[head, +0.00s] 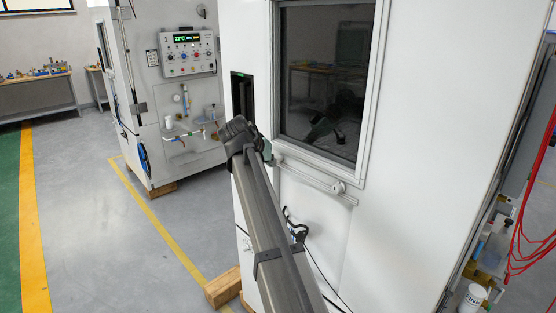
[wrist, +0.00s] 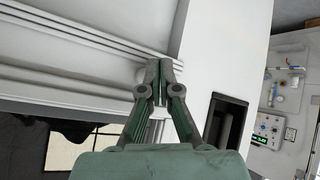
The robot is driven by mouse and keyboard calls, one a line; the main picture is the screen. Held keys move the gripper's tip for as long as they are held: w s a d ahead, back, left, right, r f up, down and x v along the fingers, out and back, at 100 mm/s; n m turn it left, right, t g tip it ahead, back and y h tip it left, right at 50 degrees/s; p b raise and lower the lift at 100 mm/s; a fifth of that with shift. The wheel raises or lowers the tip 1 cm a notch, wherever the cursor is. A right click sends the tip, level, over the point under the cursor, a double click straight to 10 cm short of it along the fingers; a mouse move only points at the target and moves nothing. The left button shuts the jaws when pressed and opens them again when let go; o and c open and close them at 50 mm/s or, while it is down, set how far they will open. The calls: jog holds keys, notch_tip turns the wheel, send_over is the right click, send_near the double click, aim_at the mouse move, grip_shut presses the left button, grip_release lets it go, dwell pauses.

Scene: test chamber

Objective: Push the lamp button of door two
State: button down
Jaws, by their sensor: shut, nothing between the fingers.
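The near white chamber has a door (head: 322,235) with a dark window (head: 325,75). I cannot make out a lamp button for certain in either view. My gripper (wrist: 159,68) is shut and empty. In the wrist view its fingertips are over the white door frame, beside a pale rounded part that they partly cover; I cannot tell whether they touch it. In the head view my arm largely hides the gripper (head: 267,151), and only a bit of green shows at the window's lower left corner.
A dark recess (head: 242,97) with a small green light is left of the door; it also shows in the wrist view (wrist: 228,122). A rail (head: 310,176) runs below the window. A control panel (head: 188,53) is on another chamber behind. Wooden blocks (head: 222,288) lie on the floor.

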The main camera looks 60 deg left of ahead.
jog(key=s, duration=0.2)
jog(key=s+d, duration=0.1)
jog(key=s, duration=0.2)
jog(key=shift+f, duration=0.15)
